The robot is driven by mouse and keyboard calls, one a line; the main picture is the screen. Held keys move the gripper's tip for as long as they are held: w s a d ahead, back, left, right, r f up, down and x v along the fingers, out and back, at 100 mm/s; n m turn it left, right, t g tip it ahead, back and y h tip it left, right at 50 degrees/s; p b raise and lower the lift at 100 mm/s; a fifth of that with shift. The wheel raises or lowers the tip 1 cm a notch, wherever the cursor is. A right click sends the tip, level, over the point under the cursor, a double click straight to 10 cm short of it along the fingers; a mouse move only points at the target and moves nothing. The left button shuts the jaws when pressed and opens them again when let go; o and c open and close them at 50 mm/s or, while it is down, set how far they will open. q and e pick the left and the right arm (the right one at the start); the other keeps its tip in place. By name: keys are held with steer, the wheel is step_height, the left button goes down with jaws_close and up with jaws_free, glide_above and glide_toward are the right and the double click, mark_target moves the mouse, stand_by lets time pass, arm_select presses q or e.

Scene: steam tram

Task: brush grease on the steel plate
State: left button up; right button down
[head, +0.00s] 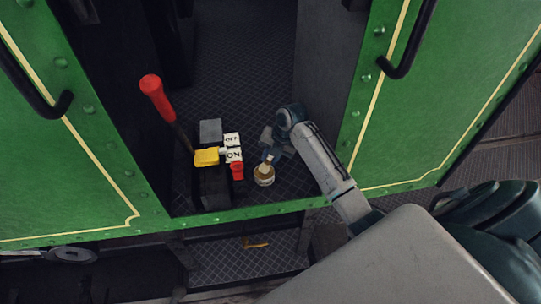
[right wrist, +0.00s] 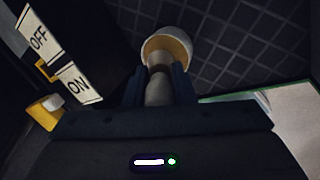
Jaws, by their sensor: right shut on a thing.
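My right gripper (head: 268,154) reaches into the green tram's doorway and is shut on the pale handle of a brush (right wrist: 158,92). In the right wrist view the handle sits between both dark fingers of the gripper (right wrist: 159,84). A small round pale pot (head: 264,178) stands on the dark patterned floor. It also shows in the right wrist view (right wrist: 166,37), with a yellowish inside. The brush's lower end is at or in the pot; its bristles are hidden. I cannot tell which surface is the steel plate. My left gripper is out of view.
Left of the pot stands a dark lever block (head: 215,190) with a red-handled lever (head: 151,86), a yellow part (head: 206,157) and ON/OFF labels (head: 233,155). Green door panels (head: 105,165) flank the opening. A step (head: 250,265) lies below. Floor behind the pot is clear.

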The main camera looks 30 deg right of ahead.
steer(key=shift+f+b, duration=0.35)
steer(key=shift+f, duration=0.2)
stand_by(0.8)
stand_by(1.1)
steer(key=shift+r+p, duration=0.4)
steer(key=shift+r, duration=3.1)
